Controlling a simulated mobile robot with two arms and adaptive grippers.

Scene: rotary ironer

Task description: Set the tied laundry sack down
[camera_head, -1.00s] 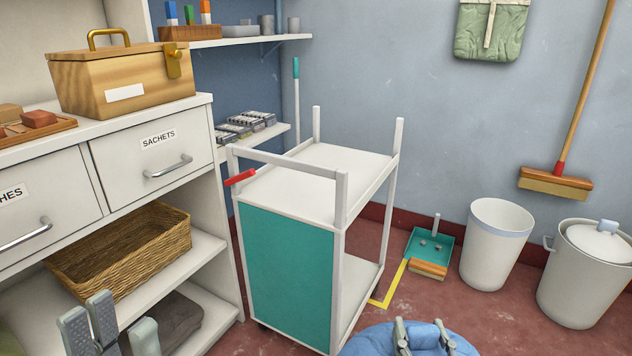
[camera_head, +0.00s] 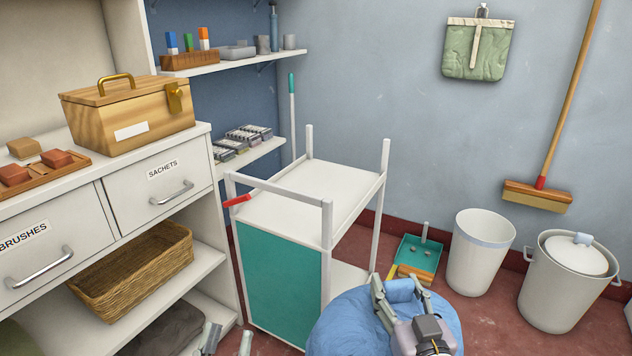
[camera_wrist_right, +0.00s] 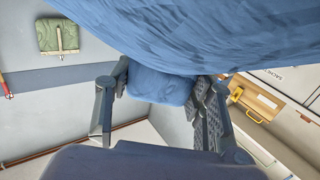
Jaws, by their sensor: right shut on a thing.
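The tied laundry sack (camera_head: 337,323) is a blue bulging cloth bag at the bottom of the head view, in front of the white trolley. My right gripper (camera_head: 392,290) is shut on the sack's tied neck (camera_head: 402,291). In the right wrist view the fingers (camera_wrist_right: 160,95) stand on both sides of the blue neck (camera_wrist_right: 160,86), and the sack's body (camera_wrist_right: 220,35) fills the top. The sack's underside is out of view, so I cannot tell what it touches. My left gripper (camera_head: 228,340) shows at the bottom edge, fingertips apart and nothing seen between them.
The white trolley (camera_head: 318,185) with a teal panel stands just behind the sack; its top is bare. Right of it are a dustpan (camera_head: 418,254), a white bin (camera_head: 480,252) and a lidded bin (camera_head: 565,280). A cabinet with a wicker basket (camera_head: 135,270) stands left.

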